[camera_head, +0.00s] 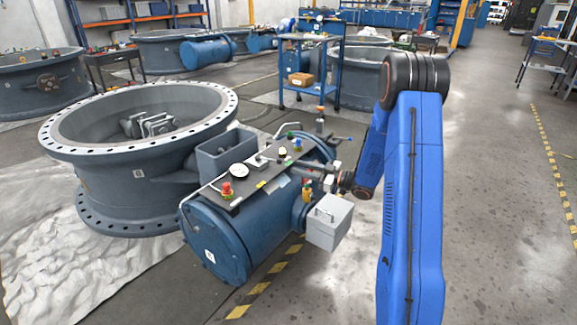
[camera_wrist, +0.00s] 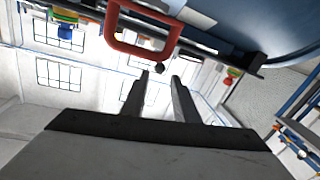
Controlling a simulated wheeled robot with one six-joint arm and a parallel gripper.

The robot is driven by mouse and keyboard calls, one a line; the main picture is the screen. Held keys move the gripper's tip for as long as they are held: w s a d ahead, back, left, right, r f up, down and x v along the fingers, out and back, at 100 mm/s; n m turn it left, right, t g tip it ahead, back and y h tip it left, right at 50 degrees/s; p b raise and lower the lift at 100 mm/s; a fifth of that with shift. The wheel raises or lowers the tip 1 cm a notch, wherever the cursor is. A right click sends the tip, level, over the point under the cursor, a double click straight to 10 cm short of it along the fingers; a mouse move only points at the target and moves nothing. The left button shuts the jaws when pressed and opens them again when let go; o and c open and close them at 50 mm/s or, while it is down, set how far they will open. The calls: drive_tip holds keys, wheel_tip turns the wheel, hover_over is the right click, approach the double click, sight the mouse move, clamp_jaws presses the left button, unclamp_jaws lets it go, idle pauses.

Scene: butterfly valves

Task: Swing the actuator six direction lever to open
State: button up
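The blue actuator (camera_head: 240,235) lies beside a large grey valve body. Its dark top panel (camera_head: 262,165) carries a gauge, small coloured knobs and levers. I cannot tell which of these is the direction lever in the head view. In the wrist view a red U-shaped handle (camera_wrist: 168,42) stands just beyond my fingertips, with the actuator's blue curved body (camera_wrist: 265,22) behind it at upper right. My gripper (camera_wrist: 160,75) is open, with a clear gap between its fingers and nothing held. In the head view my gripper (camera_head: 328,180) is at the actuator's right side, partly hidden among its fittings.
The flanged grey valve body (camera_head: 125,185) stands left of the actuator. A grey box (camera_head: 329,222) sits close below my gripper. A blue trolley (camera_head: 312,75) stands behind. The floor (camera_head: 500,210) on the right is clear.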

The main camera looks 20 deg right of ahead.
drive_tip(key=shift+v, duration=2.3)
drive_tip(key=c, duration=0.4)
drive_tip(key=shift+a, duration=0.15)
clamp_jaws()
drive_tip(key=s+a+f+n+t+h, duration=0.25)
drive_tip(key=a+n, duration=0.75)
drive_tip(key=n, duration=0.5)
drive_tip(key=shift+t+h, duration=0.35)
drive_tip(key=x, duration=0.3)
drive_tip(key=d+x, duration=0.1)
drive_tip(key=x, duration=0.2)
drive_tip(key=w+d+r+x, duration=0.1)
drive_tip(key=x, duration=0.3)
drive_tip(key=shift+w+a, duration=0.1)
drive_tip(key=shift+w, duration=0.05)
drive_tip(key=shift+w+d+r, duration=0.15)
drive_tip(key=shift+w+d, duration=0.4)
drive_tip(key=shift+w, duration=0.15)
